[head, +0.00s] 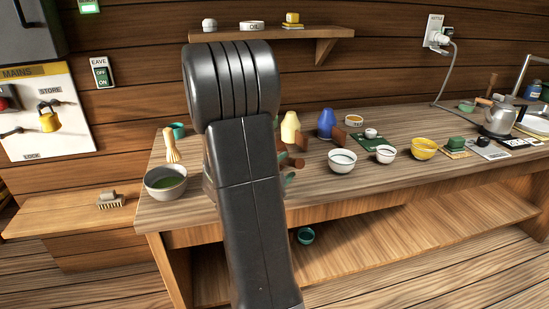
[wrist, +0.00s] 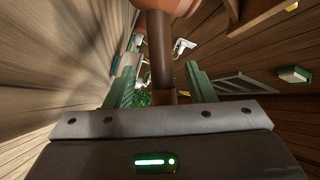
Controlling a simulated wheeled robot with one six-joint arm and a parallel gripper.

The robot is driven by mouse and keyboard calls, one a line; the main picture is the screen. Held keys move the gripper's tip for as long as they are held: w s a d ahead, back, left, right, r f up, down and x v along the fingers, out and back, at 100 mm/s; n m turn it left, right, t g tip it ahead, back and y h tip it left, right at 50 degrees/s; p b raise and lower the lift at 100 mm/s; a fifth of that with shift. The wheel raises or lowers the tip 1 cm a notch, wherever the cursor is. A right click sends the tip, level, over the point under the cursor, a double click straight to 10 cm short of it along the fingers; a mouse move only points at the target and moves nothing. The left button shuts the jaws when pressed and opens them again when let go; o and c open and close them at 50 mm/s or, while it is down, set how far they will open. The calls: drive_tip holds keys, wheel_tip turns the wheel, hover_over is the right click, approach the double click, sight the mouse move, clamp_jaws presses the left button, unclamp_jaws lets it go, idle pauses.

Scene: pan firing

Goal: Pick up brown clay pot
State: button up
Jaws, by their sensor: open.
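In the wrist view a reddish-brown clay pot (wrist: 176,7) shows at the top edge, mostly cut off. Its darker brown handle (wrist: 161,50) runs down toward my gripper. My gripper (wrist: 160,75) is open, with one green finger on each side of the handle. I cannot tell whether a finger touches it. In the head view my arm hides most of the pot and gripper; small brown parts (head: 296,162) show just right of the arm, above the table.
The wooden table (head: 230,236) holds a bowl of green liquid (head: 166,183), a whisk (head: 171,146), a yellow bottle (head: 290,128) and a blue bottle (head: 326,124). White bowls (head: 342,161), a yellow bowl (head: 424,148) and a kettle (head: 497,118) stand to the right. A shelf (head: 300,34) hangs above.

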drive_tip(key=x, duration=0.5)
drive_tip(key=shift+w+r+p, duration=0.1)
drive_tip(key=shift+p, duration=0.2)
drive_tip(key=shift+c, duration=0.2)
clamp_jaws()
